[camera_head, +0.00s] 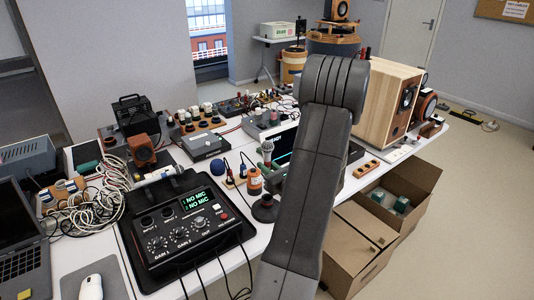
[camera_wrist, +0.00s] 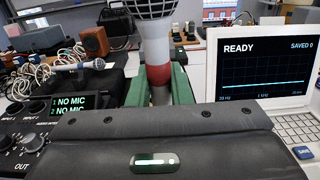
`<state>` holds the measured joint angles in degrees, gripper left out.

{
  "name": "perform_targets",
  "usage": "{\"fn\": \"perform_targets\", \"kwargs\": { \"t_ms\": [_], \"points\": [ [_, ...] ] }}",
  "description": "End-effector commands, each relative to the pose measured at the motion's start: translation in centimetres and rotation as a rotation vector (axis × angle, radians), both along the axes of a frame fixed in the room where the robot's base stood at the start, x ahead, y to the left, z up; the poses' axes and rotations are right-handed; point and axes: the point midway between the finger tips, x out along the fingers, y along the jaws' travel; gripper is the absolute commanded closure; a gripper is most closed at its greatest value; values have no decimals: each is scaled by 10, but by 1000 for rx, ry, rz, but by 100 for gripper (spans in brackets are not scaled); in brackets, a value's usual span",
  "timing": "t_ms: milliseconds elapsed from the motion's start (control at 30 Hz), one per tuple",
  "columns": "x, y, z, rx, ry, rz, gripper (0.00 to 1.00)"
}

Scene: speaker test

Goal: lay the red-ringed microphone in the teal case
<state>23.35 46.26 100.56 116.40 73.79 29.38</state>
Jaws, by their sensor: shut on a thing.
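The red-ringed microphone (camera_wrist: 157,50) stands roughly upright in the wrist view, with its grille cut by the top edge. My gripper (camera_wrist: 160,90) is shut on its lower body, one green finger on each side near the red ring. In the head view my arm covers most of the gripper area. A microphone grille (camera_head: 267,146) shows just left of the arm there; I cannot tell for sure that it is the held one. I cannot clearly make out the teal case; a small teal patch (camera_head: 88,167) shows at the left of the table.
The mixer (camera_head: 188,232) reading NO MIC stands left of the arm. An analyser screen (camera_wrist: 262,62) reading READY is close on the right. Another microphone (camera_wrist: 80,65) lies at the left behind the mixer, near tangled cables (camera_head: 90,200). A wooden speaker (camera_head: 385,105) stands at the right.

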Motion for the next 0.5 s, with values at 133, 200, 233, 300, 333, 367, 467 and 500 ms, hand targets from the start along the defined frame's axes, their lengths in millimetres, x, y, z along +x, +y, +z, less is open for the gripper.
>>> {"fn": "perform_targets", "kwargs": {
  "t_ms": [133,200,233,300,333,367,467,500],
  "points": [
    [1,2,3,5,-4,-20,100],
    [3,5,1,11,-7,-53,100],
    [4,5,0,14,-9,-72,100],
    [7,7,-2,18,-11,-123,100],
    [8,8,-3,18,-13,-146,100],
    [9,8,-4,19,-12,-168,100],
    [12,8,-9,15,-9,-238,100],
    [13,7,-11,12,-7,-261,100]
  ]
}}
